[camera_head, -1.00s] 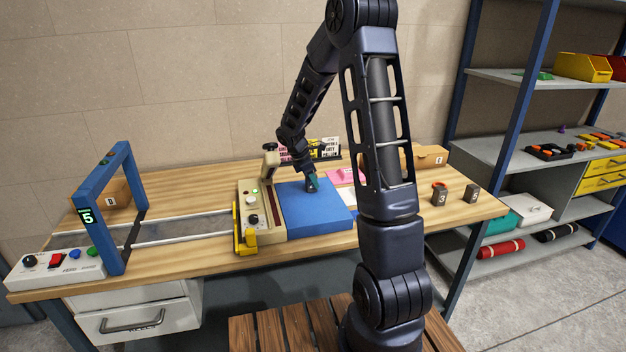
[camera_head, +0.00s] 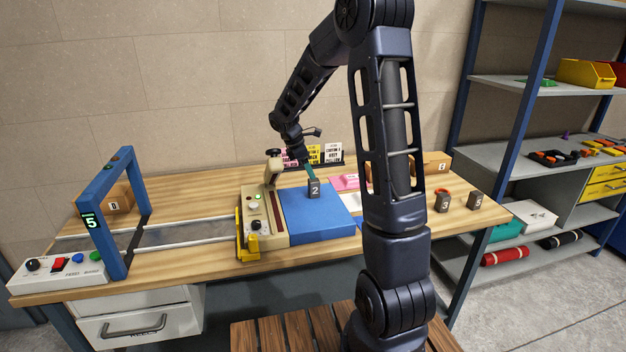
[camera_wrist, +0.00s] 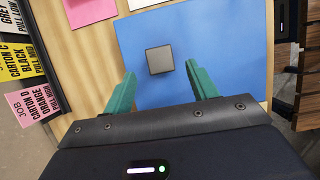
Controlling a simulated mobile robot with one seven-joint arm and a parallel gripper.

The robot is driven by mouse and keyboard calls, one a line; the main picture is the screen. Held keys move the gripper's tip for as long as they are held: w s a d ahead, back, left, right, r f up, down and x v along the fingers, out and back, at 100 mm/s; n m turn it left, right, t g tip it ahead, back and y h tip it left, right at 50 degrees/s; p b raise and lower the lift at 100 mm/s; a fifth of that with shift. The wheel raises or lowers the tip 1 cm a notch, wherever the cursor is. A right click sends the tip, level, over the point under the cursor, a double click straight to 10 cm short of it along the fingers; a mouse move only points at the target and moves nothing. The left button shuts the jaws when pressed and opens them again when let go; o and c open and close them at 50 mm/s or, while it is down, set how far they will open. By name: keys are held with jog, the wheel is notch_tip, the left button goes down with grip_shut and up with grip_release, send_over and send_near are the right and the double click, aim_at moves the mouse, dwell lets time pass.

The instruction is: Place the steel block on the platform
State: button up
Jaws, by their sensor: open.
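The steel block (camera_head: 314,189) is dark grey, marked "2", and stands upright on the blue platform (camera_head: 320,222) near its back edge. In the wrist view the block (camera_wrist: 160,60) shows from above as a grey square on the blue surface (camera_wrist: 215,40). My gripper (camera_head: 309,168) is above and behind the block in the head view. In the wrist view its green fingers (camera_wrist: 160,85) are spread wide, and the block lies beyond their tips, apart from both. Nothing is held.
A beige control unit (camera_head: 262,217) with a lever adjoins the platform's left side. Two more blocks, one marked "3" (camera_head: 443,203), stand at the table's right. Signs (camera_head: 328,154) stand behind. A blue arch (camera_head: 95,220) spans the rails at left.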

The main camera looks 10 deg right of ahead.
jog(key=s+d+r+m+t+y, duration=0.25)
jog(key=s+r+m, duration=0.65)
jog(key=s+r, duration=0.65)
jog(key=s+d+m+t+y, duration=0.2)
jog(key=s+m, duration=0.7)
jog(key=s, duration=0.8)
jog(key=shift+s+d+f, duration=0.15)
jog(key=shift+s+f, duration=0.1)
jog(key=shift+s, duration=0.05)
